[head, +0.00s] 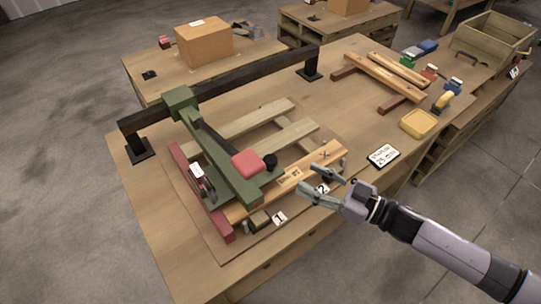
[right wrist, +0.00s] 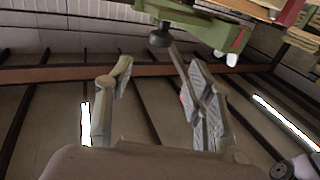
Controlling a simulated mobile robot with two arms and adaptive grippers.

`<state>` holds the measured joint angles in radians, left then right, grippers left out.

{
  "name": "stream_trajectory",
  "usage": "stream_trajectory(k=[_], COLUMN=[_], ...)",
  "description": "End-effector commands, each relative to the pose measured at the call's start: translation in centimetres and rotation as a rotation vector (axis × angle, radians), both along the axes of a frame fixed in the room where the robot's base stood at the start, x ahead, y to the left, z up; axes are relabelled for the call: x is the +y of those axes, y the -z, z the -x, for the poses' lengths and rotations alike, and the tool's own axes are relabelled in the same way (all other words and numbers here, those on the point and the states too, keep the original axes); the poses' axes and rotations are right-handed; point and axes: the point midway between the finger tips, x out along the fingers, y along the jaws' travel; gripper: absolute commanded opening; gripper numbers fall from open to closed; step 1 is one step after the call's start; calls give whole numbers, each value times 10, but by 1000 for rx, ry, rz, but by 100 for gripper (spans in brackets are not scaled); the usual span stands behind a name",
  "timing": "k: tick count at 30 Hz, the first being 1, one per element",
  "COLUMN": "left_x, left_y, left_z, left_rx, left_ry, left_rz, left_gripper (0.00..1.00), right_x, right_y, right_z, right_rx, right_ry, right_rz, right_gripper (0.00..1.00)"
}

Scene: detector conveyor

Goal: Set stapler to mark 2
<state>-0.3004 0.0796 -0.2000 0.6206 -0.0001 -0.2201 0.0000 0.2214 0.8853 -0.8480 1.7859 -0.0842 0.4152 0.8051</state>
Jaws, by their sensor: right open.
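A green beam (head: 215,148) with a red pad (head: 247,162) and a black knob (head: 271,161) reaches over the wooden slats; I take it to be the stapler. Its near end is closer to tag 1 (head: 280,218) than to tag 2 (head: 322,189). My right gripper (head: 307,178) is open and empty, beside tag 2 and to the right of the beam. In the right wrist view, the knob (right wrist: 160,38) shows beyond the open fingers (right wrist: 158,85), with the green beam (right wrist: 205,27) above. My left gripper is out of view.
A black rail (head: 235,80) crosses the bench behind the slats. A red bar (head: 195,185) lies at their left. Bare bench top shows around the sign.

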Motion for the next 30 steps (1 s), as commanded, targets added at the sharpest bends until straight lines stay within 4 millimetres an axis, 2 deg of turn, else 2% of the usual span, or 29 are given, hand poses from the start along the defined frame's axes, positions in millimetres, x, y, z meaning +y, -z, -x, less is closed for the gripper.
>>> stream_trajectory(k=[1,9,15,21,30], left_x=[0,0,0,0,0], left_y=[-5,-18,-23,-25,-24], left_z=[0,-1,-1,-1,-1], left_rx=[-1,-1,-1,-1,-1], left_ry=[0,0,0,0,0], left_rz=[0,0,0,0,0], left_gripper=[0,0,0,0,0], right_x=[11,62,89,102,103], right_y=[-5,-4,-2,-1,0], right_z=[-7,-38,-55,-62,-63], right_rx=[-4,-3,-1,0,0], right_ry=[-1,-1,1,0,0], right_rz=[-3,-2,-1,0,1], right_gripper=[49,49,49,49,49])
